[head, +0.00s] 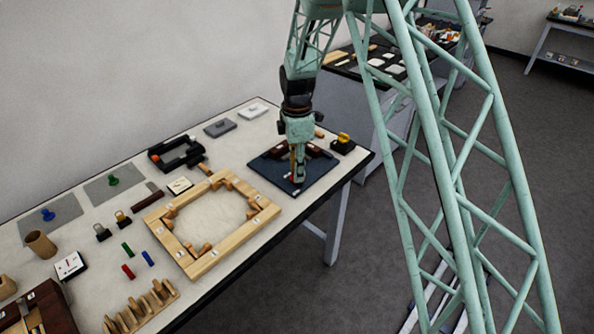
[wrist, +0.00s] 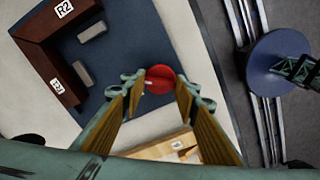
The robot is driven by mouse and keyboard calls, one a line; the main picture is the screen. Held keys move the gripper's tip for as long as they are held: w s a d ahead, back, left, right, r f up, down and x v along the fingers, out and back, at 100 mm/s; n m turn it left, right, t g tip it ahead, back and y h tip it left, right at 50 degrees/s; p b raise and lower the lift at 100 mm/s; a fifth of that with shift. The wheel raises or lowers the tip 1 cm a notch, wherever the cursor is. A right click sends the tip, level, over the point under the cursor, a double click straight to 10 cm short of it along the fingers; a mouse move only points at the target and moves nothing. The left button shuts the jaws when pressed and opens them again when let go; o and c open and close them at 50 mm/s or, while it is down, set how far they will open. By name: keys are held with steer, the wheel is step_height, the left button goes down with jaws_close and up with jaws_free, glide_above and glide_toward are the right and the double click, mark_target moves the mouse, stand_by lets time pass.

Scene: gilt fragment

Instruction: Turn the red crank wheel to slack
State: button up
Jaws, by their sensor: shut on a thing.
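The red crank wheel (wrist: 160,79) shows in the wrist view as a round red disc between the tips of my gripper (wrist: 158,88). A small light mark shows on its left side. My gripper, with its two yellow-brown finger pads, is shut on the wheel. In the head view my gripper (head: 298,178) points down at the front part of a dark blue board (head: 265,166), and it mostly hides the wheel there. Dark red-brown blocks (wrist: 55,82), set at an angle, stand on the board with labels, one reading R2. Two small grey blocks lie beside them.
A pale wooden frame (head: 194,268) with rounded pieces inside stands left of the board. A black piece with a yellow top (head: 343,140) is close on the right. A black tray (head: 176,152) is behind the frame. The table's front edge is near.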

steer(key=n, duration=0.6)
steer(key=shift+n, duration=0.4)
stand_by(0.4)
steer(key=o, duration=0.8)
steer(key=shift+o, duration=0.2)
steer(key=shift+r, duration=0.1)
step_height(320, 180, up, 12)
stand_by(0.3)
stand_by(0.3)
